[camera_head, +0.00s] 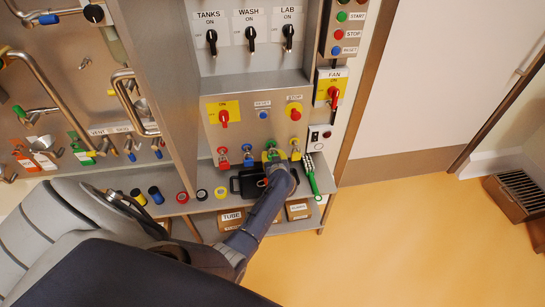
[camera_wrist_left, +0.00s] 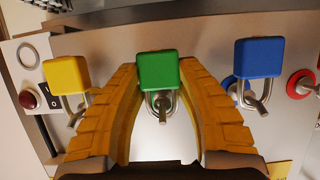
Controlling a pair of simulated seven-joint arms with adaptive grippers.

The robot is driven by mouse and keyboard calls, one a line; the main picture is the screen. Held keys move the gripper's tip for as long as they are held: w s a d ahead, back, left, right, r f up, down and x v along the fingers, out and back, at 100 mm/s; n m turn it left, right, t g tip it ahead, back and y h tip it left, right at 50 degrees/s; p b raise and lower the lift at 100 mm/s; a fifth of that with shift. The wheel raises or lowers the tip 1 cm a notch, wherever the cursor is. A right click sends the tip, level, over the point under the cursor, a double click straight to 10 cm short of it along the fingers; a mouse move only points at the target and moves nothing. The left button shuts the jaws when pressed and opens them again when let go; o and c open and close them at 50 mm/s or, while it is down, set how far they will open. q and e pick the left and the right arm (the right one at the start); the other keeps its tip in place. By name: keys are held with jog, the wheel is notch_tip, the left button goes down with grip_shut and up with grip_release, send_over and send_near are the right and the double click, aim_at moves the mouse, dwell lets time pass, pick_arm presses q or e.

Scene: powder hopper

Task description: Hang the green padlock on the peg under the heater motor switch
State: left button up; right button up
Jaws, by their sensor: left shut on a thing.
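The green padlock (camera_head: 271,153) is in the row of padlocks on the grey panel, between the blue padlock (camera_head: 248,155) and the yellow padlock (camera_head: 295,149). My left gripper (camera_wrist_left: 158,85) is shut on the green padlock (camera_wrist_left: 158,71), with a yellow finger on each side of its body. No label I can read names the heater motor switch. My right gripper is not in view.
A red padlock (camera_head: 222,157) hangs left of the blue one. A red rotary switch (camera_head: 224,116) and a stop button (camera_head: 294,111) sit above. Below are a black tray (camera_head: 240,184), a green-handled brush (camera_head: 312,177) and tape rolls (camera_head: 182,197). The FAN switch (camera_head: 333,95) is at the right.

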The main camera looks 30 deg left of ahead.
pick_arm(q)
jog(key=shift+f, duration=0.2)
jog(key=o, duration=1.2)
